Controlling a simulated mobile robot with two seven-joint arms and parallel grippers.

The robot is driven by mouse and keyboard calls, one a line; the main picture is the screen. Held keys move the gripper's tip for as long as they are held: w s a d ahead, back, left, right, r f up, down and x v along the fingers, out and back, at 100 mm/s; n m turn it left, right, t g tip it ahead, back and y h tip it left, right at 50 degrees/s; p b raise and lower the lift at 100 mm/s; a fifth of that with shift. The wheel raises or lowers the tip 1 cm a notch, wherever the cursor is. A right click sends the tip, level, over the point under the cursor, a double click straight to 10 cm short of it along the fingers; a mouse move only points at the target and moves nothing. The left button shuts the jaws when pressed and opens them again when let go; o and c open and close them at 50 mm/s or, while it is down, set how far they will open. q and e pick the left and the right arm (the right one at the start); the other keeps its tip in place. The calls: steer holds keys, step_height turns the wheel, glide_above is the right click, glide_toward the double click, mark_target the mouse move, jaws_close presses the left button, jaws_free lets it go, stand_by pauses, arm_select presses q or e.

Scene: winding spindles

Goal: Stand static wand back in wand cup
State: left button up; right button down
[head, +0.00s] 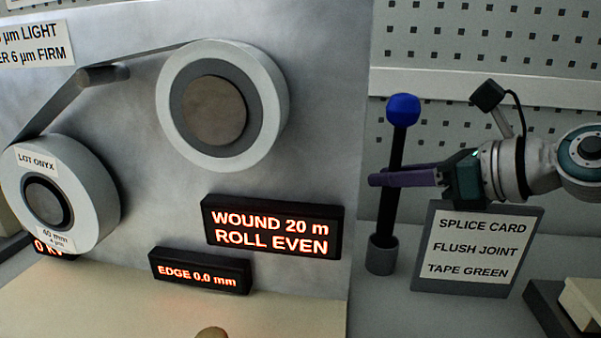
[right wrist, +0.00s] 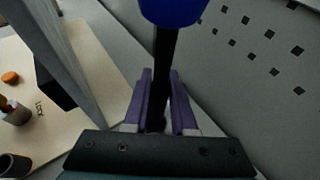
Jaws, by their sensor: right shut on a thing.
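The static wand (head: 397,145) is a black rod with a blue rounded head (head: 403,109). My right gripper (head: 377,179) has its purple fingers shut on the rod at about mid-height. The wand is close to upright, leaning a little in the head view. Its lower end meets the mouth of the grey wand cup (head: 381,256) and looks to be inside it; the tip is hidden. In the right wrist view the rod (right wrist: 161,50) runs between the fingers (right wrist: 160,76), with the blue head (right wrist: 175,8) nearest the camera. My left gripper is not in view.
A splice card sign (head: 474,250) stands right of the cup, under my right wrist. The winder panel (head: 320,100), with rolls and lit displays (head: 272,228), rises to the left. A pegboard (head: 480,45) is behind.

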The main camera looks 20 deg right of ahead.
steer(key=shift+s+f, duration=0.2)
steer(key=shift+f, duration=0.6)
steer(key=c, duration=0.7)
jaws_free()
steer(key=shift+f, duration=0.2)
steer(key=shift+r, duration=0.45)
steer(key=shift+r+p, duration=0.45)
steer(key=shift+p, duration=0.05)
steer(key=v, duration=1.2)
steer(key=shift+w+r, duration=0.2)
